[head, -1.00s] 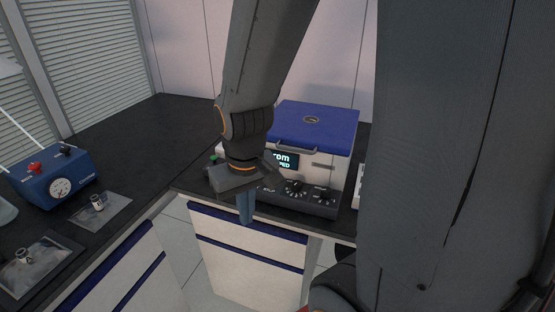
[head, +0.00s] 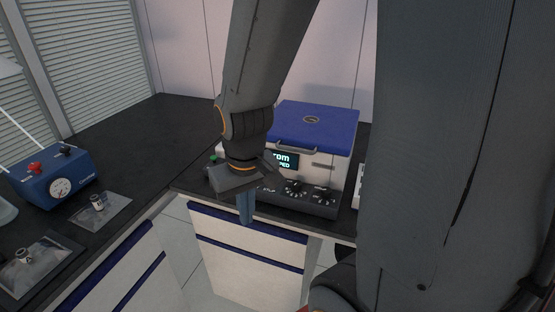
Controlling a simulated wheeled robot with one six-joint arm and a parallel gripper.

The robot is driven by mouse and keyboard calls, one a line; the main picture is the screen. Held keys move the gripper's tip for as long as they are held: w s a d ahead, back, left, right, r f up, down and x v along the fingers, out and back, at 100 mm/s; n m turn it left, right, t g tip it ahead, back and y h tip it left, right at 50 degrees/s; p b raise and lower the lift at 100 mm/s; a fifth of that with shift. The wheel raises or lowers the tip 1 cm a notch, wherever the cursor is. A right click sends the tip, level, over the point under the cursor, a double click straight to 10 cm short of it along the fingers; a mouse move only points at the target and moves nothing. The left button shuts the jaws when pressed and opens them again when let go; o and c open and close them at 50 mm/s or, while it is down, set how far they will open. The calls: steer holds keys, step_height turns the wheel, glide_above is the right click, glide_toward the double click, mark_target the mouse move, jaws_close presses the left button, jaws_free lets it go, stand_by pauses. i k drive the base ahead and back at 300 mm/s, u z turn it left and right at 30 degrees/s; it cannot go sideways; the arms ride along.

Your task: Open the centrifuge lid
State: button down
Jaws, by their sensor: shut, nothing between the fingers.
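The centrifuge (head: 318,172) stands on the dark counter, a white box with a blue lid (head: 318,122). The lid is closed, and a grey handle (head: 297,149) runs along its front edge. The front has a lit display (head: 285,160) and a dark panel with knobs (head: 296,187). My gripper (head: 246,220) points down in front of the centrifuge's left front, by the counter edge. Its blue fingers are shut and empty, below and apart from the lid handle. My arm hides the left part of the centrifuge.
A blue device with a gauge (head: 60,186) stands on the left counter. Two bags with small vials lie near it, one at the middle (head: 112,211). White drawers (head: 250,255) stand below the counter. My large grey arm part covers the right side.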

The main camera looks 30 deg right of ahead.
mark_target(316, 127)
steer(key=z, duration=0.05)
steer(key=k, duration=0.85)
steer(key=z, duration=0.5)
steer(key=i, duration=0.15)
